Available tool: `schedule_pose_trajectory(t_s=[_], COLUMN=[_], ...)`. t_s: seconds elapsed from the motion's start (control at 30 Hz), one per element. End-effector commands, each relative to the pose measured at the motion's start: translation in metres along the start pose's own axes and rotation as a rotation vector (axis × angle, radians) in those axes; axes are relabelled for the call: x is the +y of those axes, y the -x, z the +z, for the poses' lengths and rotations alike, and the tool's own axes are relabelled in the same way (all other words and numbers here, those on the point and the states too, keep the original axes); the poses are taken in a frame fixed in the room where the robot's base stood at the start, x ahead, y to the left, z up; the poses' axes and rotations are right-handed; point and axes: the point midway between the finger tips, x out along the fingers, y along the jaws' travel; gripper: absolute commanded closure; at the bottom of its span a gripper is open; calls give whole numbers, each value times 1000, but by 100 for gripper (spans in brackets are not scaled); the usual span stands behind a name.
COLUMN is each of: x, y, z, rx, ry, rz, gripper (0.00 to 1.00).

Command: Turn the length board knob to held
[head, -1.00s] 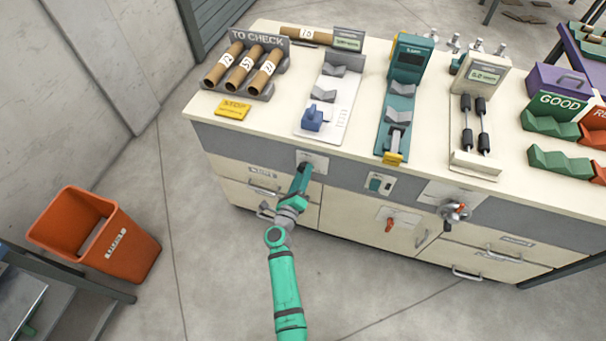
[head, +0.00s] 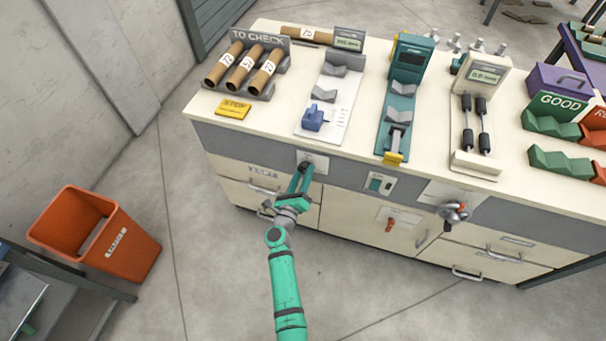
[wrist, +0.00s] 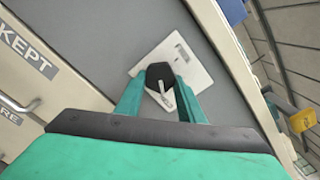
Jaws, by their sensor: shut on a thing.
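The length board (head: 346,98) is a white board on the bench top with grey V cradles, a blue slider (head: 313,121) and a small display at its back. Its knob (wrist: 157,73) is black with a white pointer, on a white plate (wrist: 196,66) on the grey front panel; the plate also shows in the head view (head: 319,161). My gripper (wrist: 159,86) is shut on the knob, with a green finger on each side. In the head view my gripper (head: 304,173) hides the knob. The marks on the plate are too small to read.
An orange bin (head: 130,254) stands at left. The floor in front is clear.

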Motion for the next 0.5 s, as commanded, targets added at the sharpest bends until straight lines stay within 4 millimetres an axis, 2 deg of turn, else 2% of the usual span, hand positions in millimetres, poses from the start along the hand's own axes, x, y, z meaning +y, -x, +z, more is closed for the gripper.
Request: schedule_pose_trajectory(t_s=[0.03,0.1,0.37,0.5], x=[1,1,0,1], y=[1,1,1,8], z=[0,0,0,-1], rx=[1,1,0,1], ry=[-2,-2,-1,0], rz=[3,2,1,2], gripper=[58,46,46,46])
